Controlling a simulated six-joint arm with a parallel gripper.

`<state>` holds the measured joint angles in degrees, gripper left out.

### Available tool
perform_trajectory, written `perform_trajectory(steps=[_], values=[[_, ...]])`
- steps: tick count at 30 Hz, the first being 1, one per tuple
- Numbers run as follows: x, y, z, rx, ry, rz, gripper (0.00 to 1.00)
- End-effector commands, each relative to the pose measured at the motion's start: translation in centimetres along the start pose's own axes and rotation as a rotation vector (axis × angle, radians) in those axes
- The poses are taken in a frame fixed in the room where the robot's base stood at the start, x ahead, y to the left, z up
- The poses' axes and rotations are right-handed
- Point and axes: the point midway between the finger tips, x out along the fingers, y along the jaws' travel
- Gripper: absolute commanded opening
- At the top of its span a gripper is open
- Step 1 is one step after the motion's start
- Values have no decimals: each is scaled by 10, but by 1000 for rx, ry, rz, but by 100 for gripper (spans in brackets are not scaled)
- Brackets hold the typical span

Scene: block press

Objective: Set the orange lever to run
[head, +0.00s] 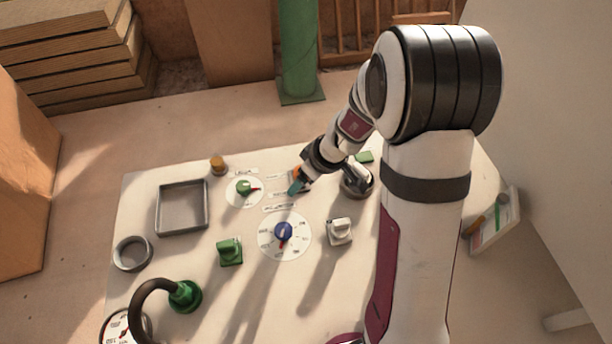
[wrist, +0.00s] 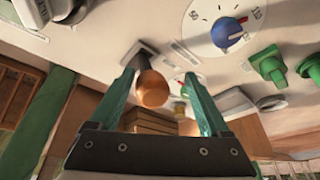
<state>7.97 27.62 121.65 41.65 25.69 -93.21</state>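The orange lever's round knob (wrist: 152,89) shows in the wrist view on a short dark shaft that comes from the pale panel. My gripper (wrist: 159,75) is open, with one teal finger on each side of the knob. Gaps show between the knob and both fingers in this view; I cannot tell how deep the knob sits between them. In the head view my gripper (head: 295,186) is at the lever's place near the panel's far side, and hides most of the lever. Small label plates lie beside it; their words are too small to read.
A blue dial (head: 283,232) is just in front of the gripper. Also on the panel are a green-knobbed dial (head: 244,188), a green switch (head: 230,252), a white switch (head: 340,231), a grey tray (head: 160,207), a ring (head: 120,253) and a dark curved pipe (head: 137,300).

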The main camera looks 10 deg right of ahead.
Motion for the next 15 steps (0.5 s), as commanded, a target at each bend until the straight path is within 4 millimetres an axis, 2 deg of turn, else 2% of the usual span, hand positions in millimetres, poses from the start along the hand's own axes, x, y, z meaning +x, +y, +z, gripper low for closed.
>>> perform_trajectory(steps=[5,8,15], values=[[-16,1,-2,-1,5,4,80],[-39,2,-2,-1,7,7,80],[-114,1,-1,0,4,7,80]])
